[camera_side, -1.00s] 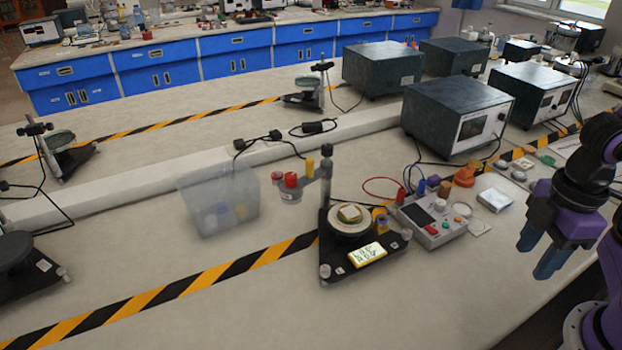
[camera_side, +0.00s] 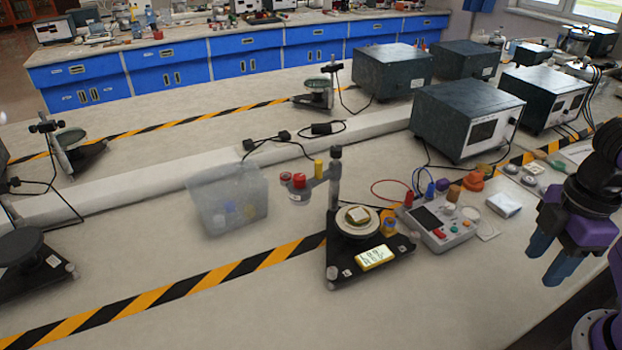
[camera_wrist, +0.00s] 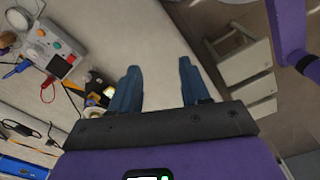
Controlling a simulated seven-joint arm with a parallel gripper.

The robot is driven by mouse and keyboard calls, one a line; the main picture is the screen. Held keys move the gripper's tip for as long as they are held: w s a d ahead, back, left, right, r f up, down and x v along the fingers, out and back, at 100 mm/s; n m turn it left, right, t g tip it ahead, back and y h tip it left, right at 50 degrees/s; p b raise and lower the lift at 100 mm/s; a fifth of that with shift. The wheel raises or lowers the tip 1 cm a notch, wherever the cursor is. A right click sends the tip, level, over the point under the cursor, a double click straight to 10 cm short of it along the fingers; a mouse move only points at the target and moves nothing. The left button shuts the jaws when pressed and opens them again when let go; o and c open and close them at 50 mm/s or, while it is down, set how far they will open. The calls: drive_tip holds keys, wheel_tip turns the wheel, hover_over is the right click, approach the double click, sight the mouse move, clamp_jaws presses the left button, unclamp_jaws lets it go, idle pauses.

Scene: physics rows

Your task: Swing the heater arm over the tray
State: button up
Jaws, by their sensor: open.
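The heater stand has a black triangular base (camera_side: 343,266) with a round tray (camera_side: 357,221) on it, holding a small block. The heater arm (camera_side: 316,178), with a red cap and a yellow knob, reaches left from the top of the upright post (camera_side: 335,175). It is turned away from the tray, toward the clear bin. My gripper (camera_side: 550,262) is open and empty at the right, over the bench's edge, well apart from the stand. In the wrist view my gripper's blue fingers (camera_wrist: 158,88) are spread with nothing between them. Part of the stand shows small beyond the left finger.
A control box (camera_side: 437,224) with knobs and leads stands right of the stand, between it and my gripper. A clear bin (camera_side: 228,200) with bottles stands left of the heater arm. Dark instrument cases (camera_side: 466,115) stand behind. The front bench surface is clear.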

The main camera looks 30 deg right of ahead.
drive_tip(key=shift+c, duration=0.3)
drive_tip(key=shift+a, duration=0.1)
drive_tip(key=shift+c, duration=1)
wheel_tip(320, 180, up, 9)
drive_tip(key=m+t+y, duration=0.3)
drive_tip(key=m, duration=0.1)
hover_over(320, 161)
drive_tip(key=s+d, duration=0.4)
drive_tip(key=s, duration=0.1)
drive_tip(key=x, duration=1.7)
drive_tip(key=shift+w+d+f, duration=0.1)
drive_tip(key=shift+w+d, duration=0.15)
drive_tip(key=shift+d, duration=0.05)
clamp_jaws()
